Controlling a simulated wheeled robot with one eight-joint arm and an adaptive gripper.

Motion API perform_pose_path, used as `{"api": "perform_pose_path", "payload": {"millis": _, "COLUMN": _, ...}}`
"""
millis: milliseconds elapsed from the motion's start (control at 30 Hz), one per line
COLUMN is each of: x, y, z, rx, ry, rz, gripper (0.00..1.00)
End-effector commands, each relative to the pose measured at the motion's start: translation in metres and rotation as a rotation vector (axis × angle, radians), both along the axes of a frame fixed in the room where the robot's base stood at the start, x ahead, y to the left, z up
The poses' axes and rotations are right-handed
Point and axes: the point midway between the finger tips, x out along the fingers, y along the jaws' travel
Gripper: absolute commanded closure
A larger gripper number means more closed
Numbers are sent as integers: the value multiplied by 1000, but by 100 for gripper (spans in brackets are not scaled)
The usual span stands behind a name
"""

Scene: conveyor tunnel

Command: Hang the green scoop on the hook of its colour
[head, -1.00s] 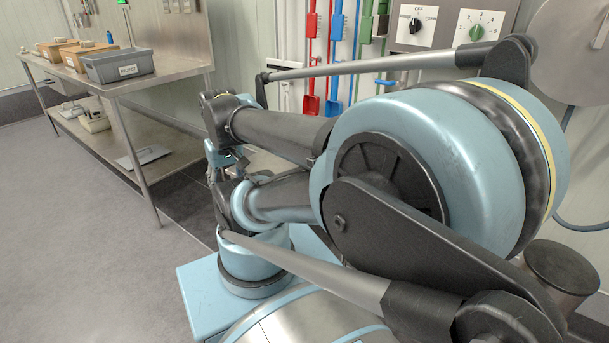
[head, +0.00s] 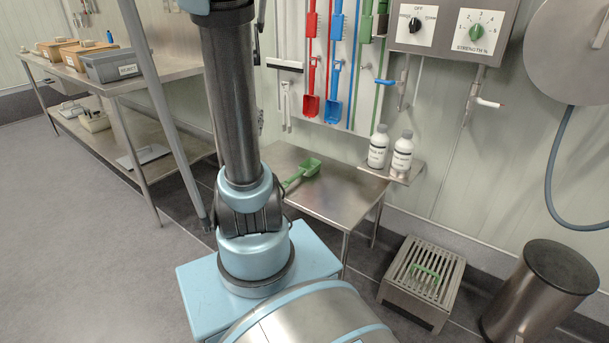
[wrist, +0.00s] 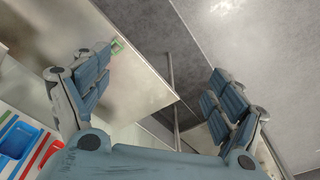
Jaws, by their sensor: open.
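The green scoop (head: 303,172) lies on a low steel table (head: 335,203) by the wall. In the wrist view a small green piece (wrist: 117,45), probably part of the scoop, shows beside the left finger on a pale surface. My gripper (wrist: 158,75) is open, its two fingers wide apart with nothing between them. It is out of the head view. The wall board (head: 342,75) carries red, blue and green strips. A red scoop (head: 310,104) and a blue scoop (head: 332,108) hang there. The green hook itself is too small to make out.
Two white bottles (head: 378,147) stand on a small shelf right of the table. A slatted steel step (head: 408,300) with a green item (head: 427,272) and a steel bin (head: 540,290) stand at right. A long bench (head: 150,82) with bins is at left.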

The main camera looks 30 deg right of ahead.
Motion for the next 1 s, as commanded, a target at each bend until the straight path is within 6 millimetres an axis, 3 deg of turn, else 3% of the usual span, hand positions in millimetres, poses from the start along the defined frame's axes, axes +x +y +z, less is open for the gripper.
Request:
{"api": "perform_pose_path", "payload": {"millis": 200, "x": 45, "y": -50, "z": -7, "rx": 11, "ry": 17, "rz": -124, "gripper": 13}}
{"api": "perform_pose_path", "payload": {"millis": 467, "x": 88, "y": -116, "z": -28, "rx": 26, "ry": 37, "rz": -270, "gripper": 13}}
{"api": "perform_pose_path", "payload": {"millis": 700, "x": 119, "y": -183, "z": -61, "rx": 39, "ry": 55, "rz": -404, "gripper": 13}}
{"api": "perform_pose_path", "payload": {"millis": 1000, "x": 140, "y": -271, "z": -118, "rx": 57, "ry": 76, "rz": -570, "gripper": 13}}
